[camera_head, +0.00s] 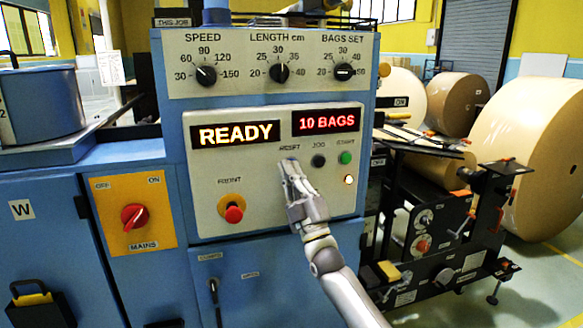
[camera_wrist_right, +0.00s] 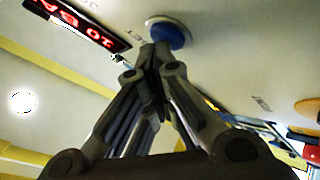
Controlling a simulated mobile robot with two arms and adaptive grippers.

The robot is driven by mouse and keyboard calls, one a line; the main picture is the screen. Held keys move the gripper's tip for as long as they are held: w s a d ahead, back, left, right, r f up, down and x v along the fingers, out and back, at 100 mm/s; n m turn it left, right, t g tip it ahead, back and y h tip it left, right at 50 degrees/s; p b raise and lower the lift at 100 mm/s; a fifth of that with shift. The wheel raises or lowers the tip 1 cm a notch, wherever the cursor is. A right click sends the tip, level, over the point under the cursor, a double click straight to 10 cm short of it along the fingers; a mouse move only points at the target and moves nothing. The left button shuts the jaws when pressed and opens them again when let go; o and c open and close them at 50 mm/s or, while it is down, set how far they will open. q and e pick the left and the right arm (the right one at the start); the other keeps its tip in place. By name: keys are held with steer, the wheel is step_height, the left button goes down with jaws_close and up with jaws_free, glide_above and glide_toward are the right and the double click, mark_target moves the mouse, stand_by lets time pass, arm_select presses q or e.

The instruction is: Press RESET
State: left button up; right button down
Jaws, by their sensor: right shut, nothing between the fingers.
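The RESET label (camera_head: 289,147) is on the light control panel (camera_head: 270,205). My right gripper (camera_head: 288,164) is shut and empty, with its fingertips just below that label, and it hides most of the button there. In the right wrist view a round blue button (camera_wrist_right: 174,36) with a pale rim shows on the panel, and the shut fingertips (camera_wrist_right: 158,40) overlap its lower left part. I cannot tell whether the tips touch the button or stop just short of it. My left gripper is out of view.
The dark JOG button (camera_head: 319,160) and green START button (camera_head: 346,157) sit close to the right. The red FRONT stop knob (camera_head: 233,214) is lower left. The displays read READY (camera_head: 235,133) and 10 BAGS (camera_head: 326,121). A red MAINS switch (camera_head: 134,217) is farther left.

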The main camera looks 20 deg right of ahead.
stand_by(0.3)
steer(key=shift+s+p, duration=0.75)
steer(key=shift+s, duration=0.05)
steer(key=s+p, duration=0.3)
steer(key=s, duration=0.2)
steer(key=shift+d+p, duration=0.15)
steer(key=shift+p, duration=0.15)
steer(key=shift+f, duration=0.1)
